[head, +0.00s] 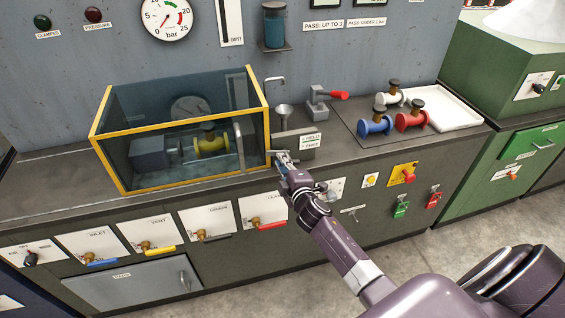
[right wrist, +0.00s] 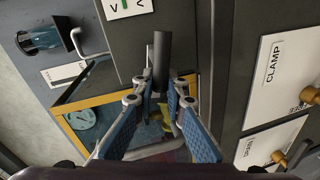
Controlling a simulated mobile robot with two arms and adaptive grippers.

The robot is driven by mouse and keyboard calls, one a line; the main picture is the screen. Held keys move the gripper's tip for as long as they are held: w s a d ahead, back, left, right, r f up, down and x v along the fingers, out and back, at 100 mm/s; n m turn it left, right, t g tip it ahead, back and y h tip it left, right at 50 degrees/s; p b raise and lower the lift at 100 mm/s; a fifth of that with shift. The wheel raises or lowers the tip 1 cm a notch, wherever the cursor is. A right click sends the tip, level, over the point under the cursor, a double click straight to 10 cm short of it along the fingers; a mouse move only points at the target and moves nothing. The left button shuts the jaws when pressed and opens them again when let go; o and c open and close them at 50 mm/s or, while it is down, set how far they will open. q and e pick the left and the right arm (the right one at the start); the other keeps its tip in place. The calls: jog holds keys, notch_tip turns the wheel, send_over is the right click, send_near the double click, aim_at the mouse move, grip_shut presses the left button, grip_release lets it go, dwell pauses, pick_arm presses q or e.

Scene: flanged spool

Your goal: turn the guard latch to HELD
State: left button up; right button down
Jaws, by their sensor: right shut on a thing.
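The guard (head: 120,120) is a clear box with a yellow frame, standing on the bench with a yellow spool (head: 211,143) inside. At its right is a dark latch block (head: 292,150) with a small label plate (head: 311,141), whose upper line seems to read HELD. My right gripper (head: 281,157) is at the block's front left, by the guard's right corner. In the right wrist view, its blue-padded fingers (right wrist: 160,98) are closed around a dark grey bar, the latch handle (right wrist: 161,55). The handle is mostly hidden in the head view. My left gripper is not in view.
Behind the latch are a funnel (head: 283,112) and a clamp with a red handle (head: 338,95). Blue (head: 375,123), red (head: 411,118) and white spools stand to the right, near a white tray (head: 445,108). Labelled valve panels line the bench front.

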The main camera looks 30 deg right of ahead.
jog(key=shift+f+n+h+b, duration=0.3)
jog(key=shift+f+n, duration=0.05)
jog(key=shift+n, duration=0.65)
jog(key=c, duration=1.9)
grip_release()
jog(key=shift+c, duration=0.2)
jog(key=shift+s, duration=0.1)
jog(key=v, duration=1.1)
jog(key=shift+s+a+r, duration=0.2)
jog(key=shift+s, duration=0.1)
